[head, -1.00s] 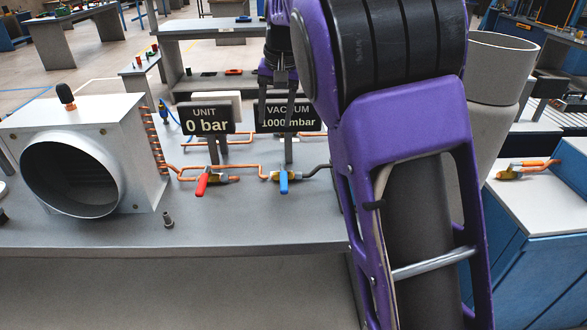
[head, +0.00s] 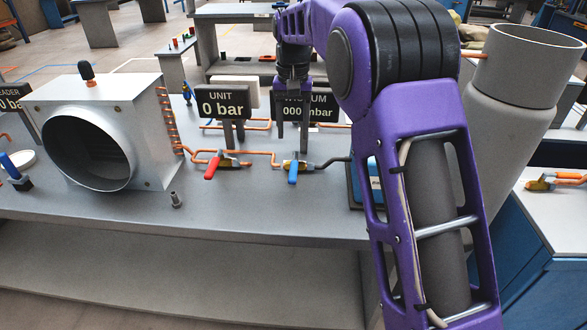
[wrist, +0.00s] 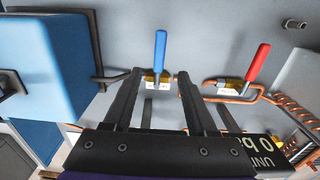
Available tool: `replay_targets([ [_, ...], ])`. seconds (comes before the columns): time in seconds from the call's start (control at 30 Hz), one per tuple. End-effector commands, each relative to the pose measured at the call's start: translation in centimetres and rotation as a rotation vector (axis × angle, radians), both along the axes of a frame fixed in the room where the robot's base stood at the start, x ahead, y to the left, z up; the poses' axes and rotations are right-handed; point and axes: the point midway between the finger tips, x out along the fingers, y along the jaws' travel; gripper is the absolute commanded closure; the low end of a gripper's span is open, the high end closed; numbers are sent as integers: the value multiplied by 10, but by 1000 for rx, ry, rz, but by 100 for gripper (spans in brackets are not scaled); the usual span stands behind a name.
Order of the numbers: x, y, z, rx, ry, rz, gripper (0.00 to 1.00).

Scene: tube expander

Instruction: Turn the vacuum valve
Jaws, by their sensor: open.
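The vacuum valve has a blue lever (head: 293,173) on a brass body, on the pipe at the front of the grey bench. The VACUUM sign (head: 322,108) behind it is partly hidden by my gripper. My gripper (head: 291,148) is open and empty, its fingers pointing down just above and behind the lever in the head view. In the wrist view, the blue lever (wrist: 160,52) points away from my gripper (wrist: 160,74), and its brass body lies between the two fingertips in the picture. I see no contact; the exact height gap cannot be told.
A red-levered valve (head: 213,167) sits left of the blue one, under the UNIT sign (head: 222,103). Copper pipes (head: 255,152) run between them. A grey box with a round duct (head: 90,150) stands at left. A blue box (wrist: 45,55) is close in the wrist view.

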Motion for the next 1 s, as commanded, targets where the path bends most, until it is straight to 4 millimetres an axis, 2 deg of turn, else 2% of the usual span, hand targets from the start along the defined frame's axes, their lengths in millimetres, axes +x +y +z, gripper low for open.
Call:
replay_targets([
  [0.03, -1, 0, -15, -1, 4, 0, 43],
  [0.2, -1, 0, -52, -1, 4, 0, 43],
  [0.5, 0, 0, -102, 0, 2, 0, 43],
  [0.7, 0, 0, -114, 0, 0, 0, 43],
  [0.97, 0, 0, -115, 0, -1, 0, 43],
  [1.0, 0, 0, -115, 0, -1, 0, 48],
])
